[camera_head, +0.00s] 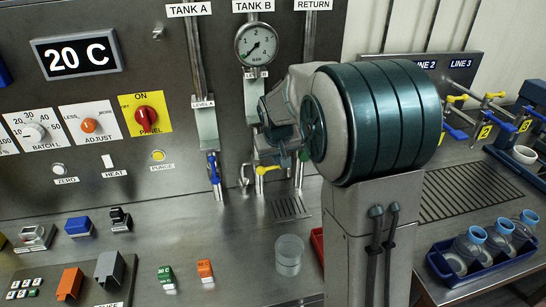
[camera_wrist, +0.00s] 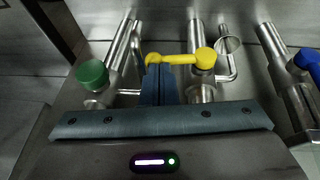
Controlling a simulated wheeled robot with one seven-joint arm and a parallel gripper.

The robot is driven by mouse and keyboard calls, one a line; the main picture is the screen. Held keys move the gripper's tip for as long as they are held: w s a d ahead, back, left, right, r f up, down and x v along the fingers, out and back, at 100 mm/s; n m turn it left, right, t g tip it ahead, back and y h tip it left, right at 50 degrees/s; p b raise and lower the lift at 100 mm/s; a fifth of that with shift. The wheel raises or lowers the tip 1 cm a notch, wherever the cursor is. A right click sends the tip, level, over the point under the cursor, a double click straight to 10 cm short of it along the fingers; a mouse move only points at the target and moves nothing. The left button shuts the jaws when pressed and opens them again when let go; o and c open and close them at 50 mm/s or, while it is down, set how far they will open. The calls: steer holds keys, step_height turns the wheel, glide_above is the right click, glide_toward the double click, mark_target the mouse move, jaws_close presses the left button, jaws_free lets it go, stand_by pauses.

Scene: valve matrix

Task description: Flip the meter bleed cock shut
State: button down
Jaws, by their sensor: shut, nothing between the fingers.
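No label reading meter bleed is legible, so I cannot confirm which cock it is. A yellow lever cock (camera_head: 266,170) sits below the TANK B pipe, and its handle lies roughly sideways. In the wrist view the yellow handle (camera_wrist: 178,59) runs left from its round hub on a metal pipe. My gripper (camera_wrist: 158,70) is shut and empty, its fingertips at the free left end of that handle. I cannot tell whether they touch. In the head view my gripper (camera_head: 283,157) is mostly hidden by my arm, close to the yellow handle.
A green knob (camera_wrist: 92,73) and a blue handle (camera_wrist: 307,63) flank the yellow one. The blue handle (camera_head: 214,168) hangs under TANK A. A clear cup (camera_head: 289,254) stands on the counter. A blue crate (camera_head: 487,262) holds bottles at right. More yellow levers (camera_head: 456,98) stand by the LINE labels.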

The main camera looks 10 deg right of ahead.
steer(key=w+d+p+v, duration=0.1)
steer(key=d+v, duration=0.1)
steer(key=v, duration=1.2)
steer(key=s+a+f, duration=0.1)
steer(key=s+f, duration=0.3)
steer(key=s, duration=0.8)
steer(key=s+a+f+g+y, duration=0.1)
steer(key=s+f, duration=0.4)
steer(key=s, duration=0.7)
steer(key=shift+s, duration=0.4)
steer(key=shift+f, duration=0.15)
